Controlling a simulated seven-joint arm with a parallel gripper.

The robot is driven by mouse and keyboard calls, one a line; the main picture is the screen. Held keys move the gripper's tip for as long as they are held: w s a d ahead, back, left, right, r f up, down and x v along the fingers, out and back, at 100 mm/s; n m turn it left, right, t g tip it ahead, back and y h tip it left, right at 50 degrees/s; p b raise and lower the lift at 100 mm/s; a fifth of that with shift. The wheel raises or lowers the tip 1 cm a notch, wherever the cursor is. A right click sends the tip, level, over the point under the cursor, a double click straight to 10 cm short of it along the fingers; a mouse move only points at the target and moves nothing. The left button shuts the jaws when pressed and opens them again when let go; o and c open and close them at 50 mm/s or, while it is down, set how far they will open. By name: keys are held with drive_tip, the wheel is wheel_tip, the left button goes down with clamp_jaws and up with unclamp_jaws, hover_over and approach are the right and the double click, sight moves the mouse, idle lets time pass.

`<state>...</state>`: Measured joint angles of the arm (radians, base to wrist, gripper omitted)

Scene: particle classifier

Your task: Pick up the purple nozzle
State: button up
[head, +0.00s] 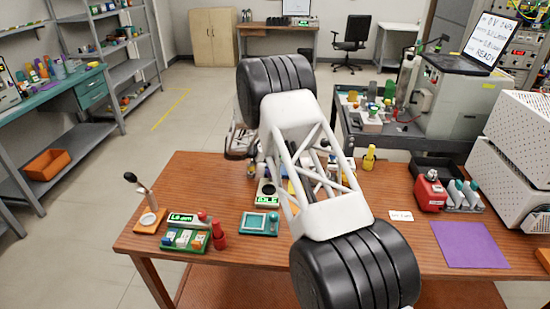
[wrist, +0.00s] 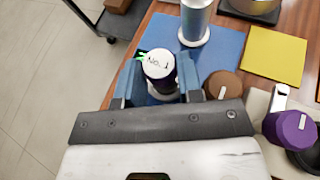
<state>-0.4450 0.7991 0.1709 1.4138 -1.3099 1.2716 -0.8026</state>
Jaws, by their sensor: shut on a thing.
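In the head view my white arm with black joints hides the gripper and the nozzle.
A silver cylinder (wrist: 196,22) stands on a blue mat (wrist: 228,42) just beyond the nozzle. A brown round piece (wrist: 222,86) is close by the right finger. Another purple piece (wrist: 290,130) stands further right. A purple mat (head: 470,244) lies clear at the table's right.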

drive_tip(key=shift+r, duration=0.1)
drive_tip(key=shift+r, duration=4.9)
